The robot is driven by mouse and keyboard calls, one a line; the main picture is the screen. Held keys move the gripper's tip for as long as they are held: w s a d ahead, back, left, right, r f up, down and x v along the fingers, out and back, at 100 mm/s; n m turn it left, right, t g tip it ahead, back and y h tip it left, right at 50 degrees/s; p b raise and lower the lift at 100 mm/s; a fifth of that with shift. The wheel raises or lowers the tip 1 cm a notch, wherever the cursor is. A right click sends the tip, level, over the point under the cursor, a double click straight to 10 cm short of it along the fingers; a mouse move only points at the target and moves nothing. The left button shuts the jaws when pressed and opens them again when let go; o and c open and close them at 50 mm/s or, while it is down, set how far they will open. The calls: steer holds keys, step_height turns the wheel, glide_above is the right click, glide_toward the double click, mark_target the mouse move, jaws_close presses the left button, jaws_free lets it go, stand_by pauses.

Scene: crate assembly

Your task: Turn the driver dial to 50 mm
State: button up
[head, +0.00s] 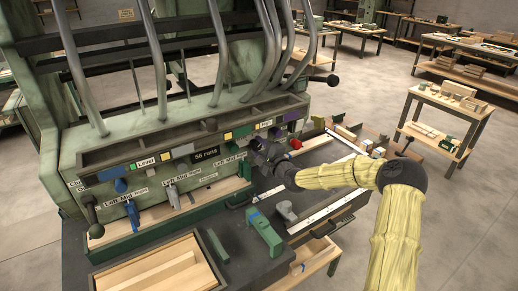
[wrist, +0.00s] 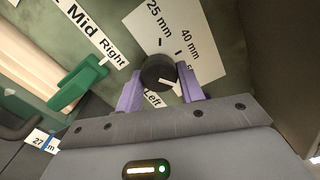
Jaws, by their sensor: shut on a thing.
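The driver dial (wrist: 157,72) is a round black knob on a white scale plate (wrist: 205,50) in the wrist view. The plate reads "25 mm" and "40 mm"; a further marking starting with 5 is partly hidden at the right finger. A pale line shows low on the dial, but I cannot tell exactly which mark it points to. My gripper (wrist: 160,84) has its two purple fingers on either side of the dial, shut on it. In the head view my gripper (head: 262,152) is at the right end of the green machine's front panel, and hides the dial.
A green handle (wrist: 80,85) and a "Mid Right" label lie left of the dial. In the head view, a display (head: 205,153) reads "56 runs". A dark bench (head: 240,222) holds a green block (head: 263,232) and a wooden-slat tray (head: 165,270).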

steer(key=shift+f, duration=0.1)
steer(key=o, duration=1)
steer(key=shift+c, duration=0.2)
steer(key=b+v, duration=0.3)
steer(key=v, duration=1.4)
steer(key=shift+s+d, duration=0.15)
steer(key=shift+s, duration=0.05)
